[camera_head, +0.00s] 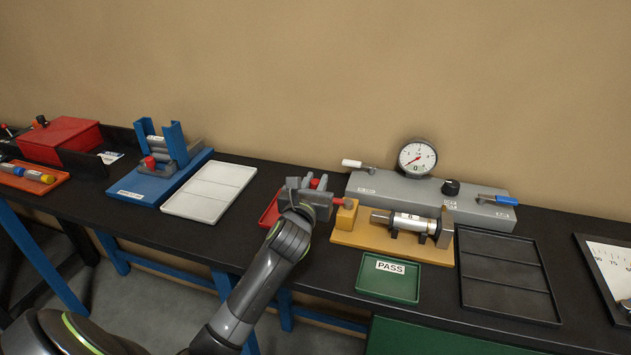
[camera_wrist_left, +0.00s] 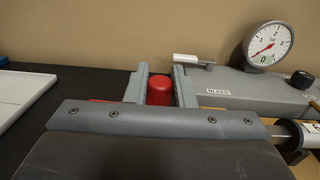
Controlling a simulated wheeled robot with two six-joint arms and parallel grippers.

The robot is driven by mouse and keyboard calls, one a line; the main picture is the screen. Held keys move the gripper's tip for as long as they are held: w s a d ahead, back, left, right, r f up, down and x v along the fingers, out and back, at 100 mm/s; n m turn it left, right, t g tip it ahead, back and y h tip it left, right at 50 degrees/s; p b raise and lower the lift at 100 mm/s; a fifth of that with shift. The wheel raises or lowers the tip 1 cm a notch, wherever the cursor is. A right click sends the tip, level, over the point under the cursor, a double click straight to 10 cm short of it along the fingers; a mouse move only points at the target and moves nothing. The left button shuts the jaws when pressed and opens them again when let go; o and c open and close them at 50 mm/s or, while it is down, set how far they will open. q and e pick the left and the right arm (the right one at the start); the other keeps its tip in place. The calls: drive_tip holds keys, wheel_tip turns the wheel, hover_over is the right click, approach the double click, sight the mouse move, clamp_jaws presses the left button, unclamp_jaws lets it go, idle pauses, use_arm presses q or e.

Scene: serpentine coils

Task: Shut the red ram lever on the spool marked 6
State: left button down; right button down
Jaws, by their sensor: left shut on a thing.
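My left gripper (camera_head: 309,184) is at the left end of the tan fixture (camera_head: 392,246), above the red tray (camera_head: 270,211). Its fingers are shut on a red knob (camera_wrist_left: 160,90), which appears to be the ram lever's grip. Red also shows between the fingers in the head view (camera_head: 323,182). The lever's lower part is hidden by the gripper. The metal spool (camera_head: 410,222) lies level in the fixture, with a light label; I cannot read a 6 on it. My right gripper is not in view.
Behind the fixture is a grey panel (camera_head: 385,188) with a dial gauge (camera_head: 417,158), a white-handled lever (camera_head: 357,164) and a blue-handled lever (camera_head: 497,199). A green PASS tray (camera_head: 388,290) is in front. A black tray (camera_head: 507,302) is right; a white tray (camera_head: 208,210) is left.

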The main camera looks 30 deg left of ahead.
use_arm(q)
drive_tip(key=shift+s+d+n+y+p, duration=0.1)
drive_tip(key=shift+s+n+y+p, duration=0.1)
drive_tip(key=shift+n+y+p, duration=0.25)
drive_tip(key=c, duration=1.3)
unclamp_jaws()
drive_tip(key=shift+o, duration=0.2)
drive_tip(key=b+v, duration=0.1)
drive_tip(key=v, duration=1.6)
drive_tip(key=shift+s+r+b, duration=0.2)
drive_tip(key=shift+b, duration=0.15)
drive_tip(key=shift+d, duration=0.1)
drive_tip(key=shift+f, duration=0.1)
